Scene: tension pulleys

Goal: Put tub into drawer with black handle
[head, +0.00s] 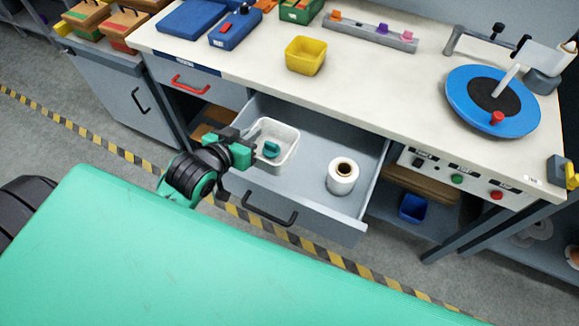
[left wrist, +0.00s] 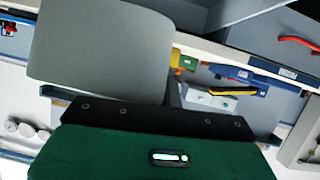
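A white open tub (head: 288,150) with a teal item (head: 271,149) inside shows within the left part of the open grey drawer (head: 318,217). It looks upright; whether it rests on the drawer floor cannot be told. The drawer has a black handle (head: 268,211). My left gripper (head: 248,143) is at the tub's left wall, over the drawer's left side, seeming to touch the tub. The gap between its fingers is not clear. The left wrist view shows my dark green gripper body and a large grey shape that I cannot identify. My right gripper is not in view.
A white roll (head: 342,177) stands in the drawer's right part. The drawer floor between tub and roll is free. On the bench are a yellow bin (head: 305,56) and a blue turntable (head: 460,90). A drawer with a red handle (head: 190,85) is shut, left of the open one.

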